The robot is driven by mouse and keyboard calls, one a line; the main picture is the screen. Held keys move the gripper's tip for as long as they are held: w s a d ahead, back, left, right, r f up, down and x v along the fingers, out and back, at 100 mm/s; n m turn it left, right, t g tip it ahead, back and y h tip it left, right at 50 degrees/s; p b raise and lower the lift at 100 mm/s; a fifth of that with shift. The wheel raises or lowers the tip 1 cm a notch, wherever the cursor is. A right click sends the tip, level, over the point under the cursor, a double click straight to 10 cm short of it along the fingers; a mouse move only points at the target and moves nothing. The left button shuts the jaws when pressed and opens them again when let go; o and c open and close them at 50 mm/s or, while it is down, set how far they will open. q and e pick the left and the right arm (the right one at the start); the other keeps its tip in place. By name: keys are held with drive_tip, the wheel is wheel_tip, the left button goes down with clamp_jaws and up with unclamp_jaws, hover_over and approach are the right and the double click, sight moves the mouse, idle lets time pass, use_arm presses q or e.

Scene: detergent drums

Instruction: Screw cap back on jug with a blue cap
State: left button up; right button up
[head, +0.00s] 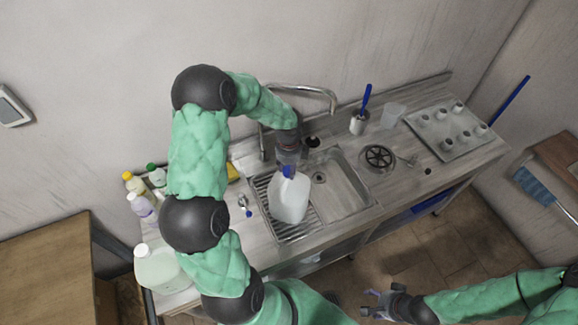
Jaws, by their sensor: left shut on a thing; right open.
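A white jug (289,202) stands on the ribbed drainer beside the sink basin, below my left gripper. A blue cap (288,172) is at the top of the jug, at its mouth. My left gripper (289,163) comes down from above and is shut on the blue cap. The fingertips are small here, and I cannot tell whether the cap is seated on the neck or just over it. My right gripper (374,304) is open and empty, low in front of the counter.
The sink basin (340,190) lies right of the jug, with a curved faucet (305,90) behind. A large pale jug (160,268) and several bottles (143,206) stand at the counter's left end. A cup with a blue brush (358,123) and a tray (450,130) are right.

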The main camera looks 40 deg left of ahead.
use_arm(q)
drive_tip(key=shift+s+d+f+m+p, duration=0.1)
drive_tip(key=shift+m+p, duration=0.5)
drive_tip(key=shift+m, duration=0.3)
drive_tip(key=shift+s+f+m+p, duration=0.1)
drive_tip(key=shift+m+p, duration=0.5)
drive_tip(key=shift+m, duration=0.6)
drive_tip(key=shift+m+p, duration=2.1)
drive_tip(key=shift+m, duration=0.7)
drive_tip(key=o, duration=1)
drive_tip(key=shift+w, duration=0.1)
